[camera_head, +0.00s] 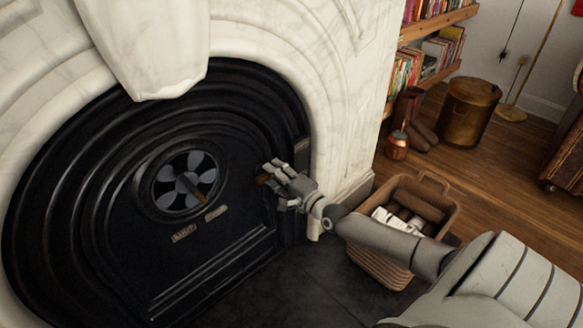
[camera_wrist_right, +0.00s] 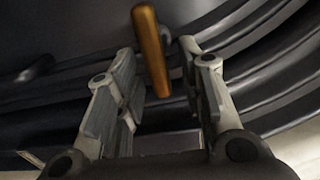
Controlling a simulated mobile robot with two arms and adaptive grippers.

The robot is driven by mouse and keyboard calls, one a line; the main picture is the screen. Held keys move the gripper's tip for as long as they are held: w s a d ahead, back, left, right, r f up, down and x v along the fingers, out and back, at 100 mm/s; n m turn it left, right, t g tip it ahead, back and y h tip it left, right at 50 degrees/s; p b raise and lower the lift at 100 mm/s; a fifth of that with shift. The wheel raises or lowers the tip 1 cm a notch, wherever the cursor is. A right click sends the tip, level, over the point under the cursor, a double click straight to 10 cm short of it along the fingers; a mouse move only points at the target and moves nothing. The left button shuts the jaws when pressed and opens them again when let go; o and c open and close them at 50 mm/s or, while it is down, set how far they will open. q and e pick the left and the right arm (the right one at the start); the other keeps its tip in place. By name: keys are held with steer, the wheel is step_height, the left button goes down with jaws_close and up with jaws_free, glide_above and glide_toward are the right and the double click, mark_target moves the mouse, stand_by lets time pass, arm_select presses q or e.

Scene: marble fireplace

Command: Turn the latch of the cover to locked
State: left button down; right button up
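The cover (camera_head: 215,255) is a black, arched cast-iron fireplace front with a round vent wheel and two small plates. The latch (camera_head: 263,179) is a short brown handle at the cover's right side, mostly hidden by my right gripper in the head view. In the right wrist view, the latch handle (camera_wrist_right: 151,52) stands nearly upright, slightly tilted. My right gripper (camera_head: 274,172) is at the latch. In the wrist view, its fingers (camera_wrist_right: 160,72) are spread, with the handle's lower end between or just beyond the tips. I see no clear contact. My left gripper is not in view.
A white marble surround (camera_head: 325,95) frames the cover. A wicker basket (camera_head: 448,212) with logs stands under my right forearm. The dark hearth (camera_head: 290,295) is bare in front.

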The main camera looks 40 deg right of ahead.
steer(key=s, duration=1.1)
steer(key=shift+d+r, duration=0.2)
steer(key=shift+d, duration=0.15)
